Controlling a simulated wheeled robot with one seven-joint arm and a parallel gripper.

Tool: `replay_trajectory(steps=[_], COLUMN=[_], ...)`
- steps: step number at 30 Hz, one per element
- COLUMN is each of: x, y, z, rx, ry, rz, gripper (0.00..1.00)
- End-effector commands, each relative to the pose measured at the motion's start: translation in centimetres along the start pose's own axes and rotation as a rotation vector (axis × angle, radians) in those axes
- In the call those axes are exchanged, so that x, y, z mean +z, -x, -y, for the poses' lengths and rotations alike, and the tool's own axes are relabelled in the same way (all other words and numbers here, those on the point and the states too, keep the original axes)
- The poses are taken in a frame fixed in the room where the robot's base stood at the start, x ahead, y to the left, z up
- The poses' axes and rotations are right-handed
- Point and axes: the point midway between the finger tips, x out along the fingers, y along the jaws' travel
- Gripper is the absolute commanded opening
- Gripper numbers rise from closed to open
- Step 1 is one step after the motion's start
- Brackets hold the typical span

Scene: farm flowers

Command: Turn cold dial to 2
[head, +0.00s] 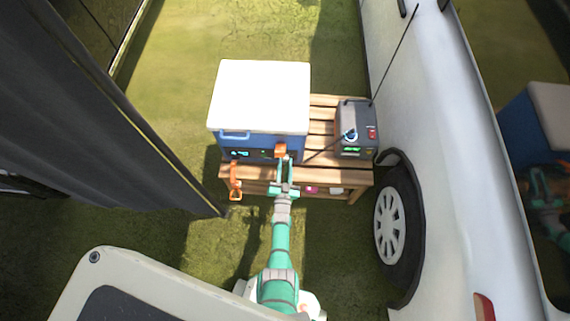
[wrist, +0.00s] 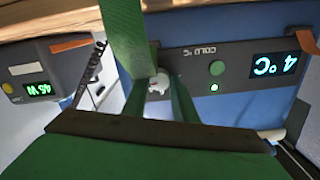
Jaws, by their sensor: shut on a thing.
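The blue cooler box (head: 221,147) with a white lid (head: 260,95) stands on a wooden slatted table. The wrist view is upside down and shows its dark front panel (wrist: 240,50) with a "COLD °C" label, a round green button (wrist: 217,67), a small lit lamp and a cyan display (wrist: 274,66) reading 4 °C. My gripper (head: 284,168) is at the right part of that panel in the head view. In the wrist view its green fingers are shut on the pale cold dial (wrist: 158,82), which they largely hide. I cannot read the dial's marks.
A grey power unit (head: 355,128) stands right of the cooler, with a green display and a dark cord. An orange latch (head: 234,183) hangs at the front left. The white vehicle (head: 430,130) and its wheel (head: 392,215) bound the right side; a grey awning is left.

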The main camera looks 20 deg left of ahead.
Motion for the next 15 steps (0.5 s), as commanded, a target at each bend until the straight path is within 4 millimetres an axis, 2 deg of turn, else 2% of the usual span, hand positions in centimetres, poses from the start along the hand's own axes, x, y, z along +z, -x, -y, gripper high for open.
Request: replay_trajectory(steps=[7, 8, 9, 10, 15], x=[0.05, 0.05, 0.04, 0.04, 0.03], y=[0.05, 0.05, 0.05, 0.05, 0.03], z=[-0.02, -0.02, -0.02, -0.01, -0.01], rx=[0.0, 0.0, 0.0, 0.0, 0.0], ry=[-0.003, -0.003, -0.003, -0.002, -0.002], rz=[0.001, 0.001, 0.001, 0.001, 0.001], gripper=[0.03, 0.3, 0.4, 0.44, 0.44])
